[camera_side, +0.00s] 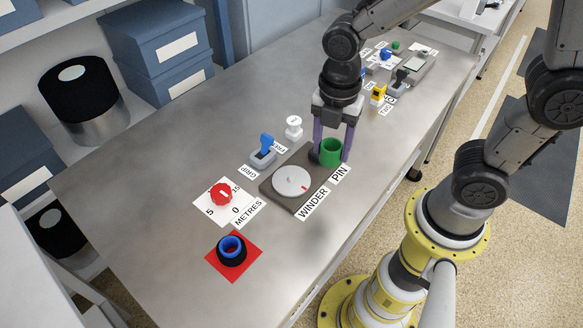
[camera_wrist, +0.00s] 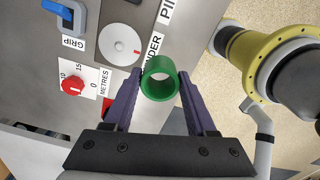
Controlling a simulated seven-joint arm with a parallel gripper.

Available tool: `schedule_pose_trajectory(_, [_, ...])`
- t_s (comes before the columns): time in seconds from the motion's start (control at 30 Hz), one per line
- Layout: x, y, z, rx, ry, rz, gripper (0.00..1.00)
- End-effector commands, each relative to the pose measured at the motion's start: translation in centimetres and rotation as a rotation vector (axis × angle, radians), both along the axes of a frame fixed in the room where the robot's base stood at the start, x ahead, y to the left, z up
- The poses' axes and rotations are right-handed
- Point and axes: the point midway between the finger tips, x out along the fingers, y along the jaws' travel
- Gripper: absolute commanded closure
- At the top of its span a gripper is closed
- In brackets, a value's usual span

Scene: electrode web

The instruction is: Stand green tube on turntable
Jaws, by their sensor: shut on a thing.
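The green tube (camera_side: 331,151) is upright between the purple fingers of my gripper (camera_side: 333,157), beside the far end of the dark winder plate. I cannot tell from the side view whether its bottom touches anything. In the wrist view the tube (camera_wrist: 160,95) is seen from above, open-ended, with the fingers of my gripper (camera_wrist: 160,77) pressed on its two sides. The turntable (camera_side: 291,181) is a pale disc with a red mark on the plate, to the left of the tube; it also shows in the wrist view (camera_wrist: 118,36). Nothing stands on it.
A blue-lined black ring (camera_side: 231,251) sits on a red square (camera_side: 250,264) at the front. A red knob (camera_side: 221,194), a blue grip lever (camera_side: 265,147) and a white knob (camera_side: 294,127) stand near the plate. Yellow and blue devices lie farther back. The left of the table is clear.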

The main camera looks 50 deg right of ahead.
Motion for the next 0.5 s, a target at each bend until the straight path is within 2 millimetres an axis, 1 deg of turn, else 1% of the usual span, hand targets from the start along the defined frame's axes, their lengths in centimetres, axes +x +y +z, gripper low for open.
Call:
schedule_pose_trajectory(0.03, [1.0, 0.3, -0.6, -0.001, 0.004, 0.0, 0.96])
schedule_pose_trajectory(0.17, [3.6, 1.0, -1.8, -0.001, 0.003, 0.0, 0.96])
schedule_pose_trajectory(0.2, [4.2, 1.1, -2.6, -0.001, 0.005, 0.001, 0.96])
schedule_pose_trajectory(0.3, [5.5, 1.5, -4.4, -0.001, 0.005, 0.001, 0.96])
schedule_pose_trajectory(0.4, [6.7, 1.8, -5.7, -0.001, 0.002, 0.001, 0.96])
schedule_pose_trajectory(0.5, [7.4, 2.0, -6.6, 0.0, 0.0, 0.001, 0.96])
